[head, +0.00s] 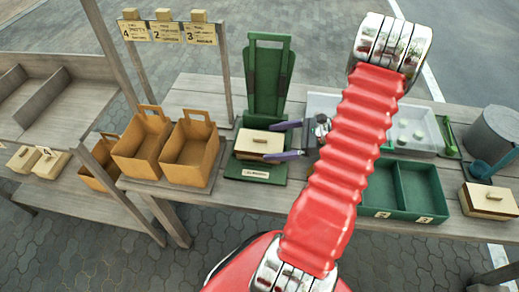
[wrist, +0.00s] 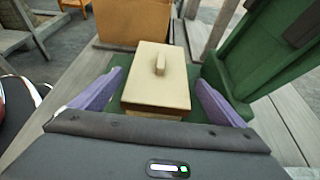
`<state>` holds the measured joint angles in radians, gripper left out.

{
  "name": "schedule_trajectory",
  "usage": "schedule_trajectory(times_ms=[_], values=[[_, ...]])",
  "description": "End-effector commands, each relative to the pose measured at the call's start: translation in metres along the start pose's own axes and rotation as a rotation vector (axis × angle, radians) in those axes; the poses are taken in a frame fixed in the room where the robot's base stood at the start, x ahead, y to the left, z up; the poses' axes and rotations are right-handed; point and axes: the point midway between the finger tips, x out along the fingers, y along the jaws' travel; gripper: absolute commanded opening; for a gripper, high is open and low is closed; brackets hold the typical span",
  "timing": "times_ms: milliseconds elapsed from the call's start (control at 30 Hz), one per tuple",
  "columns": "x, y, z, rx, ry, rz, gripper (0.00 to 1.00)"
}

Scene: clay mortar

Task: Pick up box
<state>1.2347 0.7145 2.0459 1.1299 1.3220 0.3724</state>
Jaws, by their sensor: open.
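A cream box (head: 259,142) with a flat lid and a small raised handle sits on the green stand's base, about mid-table in the head view. It also shows in the wrist view (wrist: 158,78), upright between my fingers. My gripper (head: 286,140) has purple fingers and is open around the box, one finger on the far side and one on the near side. In the wrist view my gripper (wrist: 150,98) shows a finger on each side of the box, with small gaps that seem to remain. The lower part of the box is partly hidden by my gripper body.
The green stand (head: 269,80) has a tall back panel behind the box. Orange-brown open bags (head: 191,150) stand to its left. A green divided tray (head: 404,190), a grey tray (head: 425,123) and another cream box (head: 488,201) are on the right.

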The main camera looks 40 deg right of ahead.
Motion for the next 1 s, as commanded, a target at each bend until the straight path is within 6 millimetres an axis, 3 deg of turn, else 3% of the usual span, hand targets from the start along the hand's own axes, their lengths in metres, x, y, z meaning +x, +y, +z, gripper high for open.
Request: schedule_trajectory(times_ms=[467,800,1000], values=[[0.009,0.000,0.000,0.001,0.000,0.000,0.94],[0.048,0.003,0.001,0.000,0.000,0.002,0.94],[0.059,0.003,0.000,0.001,0.000,-0.001,0.94]])
